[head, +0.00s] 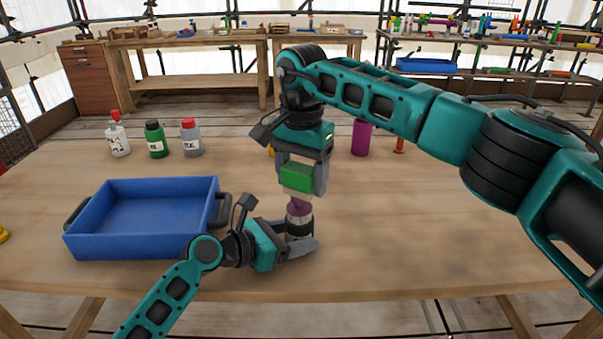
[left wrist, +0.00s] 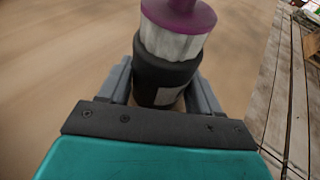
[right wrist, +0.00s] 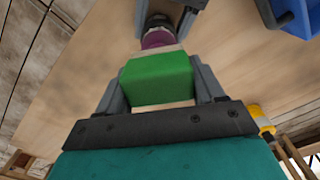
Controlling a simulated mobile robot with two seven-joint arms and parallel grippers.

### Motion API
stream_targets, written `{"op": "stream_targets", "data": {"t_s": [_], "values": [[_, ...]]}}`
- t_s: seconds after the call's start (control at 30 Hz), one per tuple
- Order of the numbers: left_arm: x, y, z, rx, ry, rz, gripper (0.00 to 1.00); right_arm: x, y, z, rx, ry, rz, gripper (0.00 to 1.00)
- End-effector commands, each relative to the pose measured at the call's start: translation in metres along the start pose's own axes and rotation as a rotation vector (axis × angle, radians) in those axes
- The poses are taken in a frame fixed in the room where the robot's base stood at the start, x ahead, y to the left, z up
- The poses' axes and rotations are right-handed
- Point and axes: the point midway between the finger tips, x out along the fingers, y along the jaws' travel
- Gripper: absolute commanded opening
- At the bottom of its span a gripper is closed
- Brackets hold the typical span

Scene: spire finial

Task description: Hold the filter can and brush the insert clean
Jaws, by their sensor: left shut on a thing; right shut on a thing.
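My left gripper (head: 300,247) is shut around the dark filter can (left wrist: 160,78) and holds it low over the table's front part. The white pleated insert (left wrist: 172,43) stands up out of the can, with a purple cap (left wrist: 180,12) on top; the cap also shows in the right wrist view (right wrist: 157,39). My right gripper (head: 302,187) points down above the can. It is shut on a green brush block (head: 296,177) with a pale underside, also in the right wrist view (right wrist: 158,78). The brush is close over the purple cap; I cannot tell whether they touch.
An empty blue tray (head: 75,243) with dark handles lies left of the grippers. White (head: 118,138), green (head: 156,141) and grey (head: 191,140) bottles stand behind it. A purple cylinder (head: 361,138) and an orange piece (head: 399,145) are at the back. The table's right side is clear.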

Motion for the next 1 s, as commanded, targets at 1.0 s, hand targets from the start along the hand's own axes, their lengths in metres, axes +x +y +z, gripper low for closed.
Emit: {"op": "stream_targets", "data": {"t_s": [1.0], "values": [[0.000, 0.000, 0.000, 0.000, 0.000, 0.000, 0.47, -0.067, 0.040, -0.024, 0.000, 0.001, -0.002, 0.43]]}}
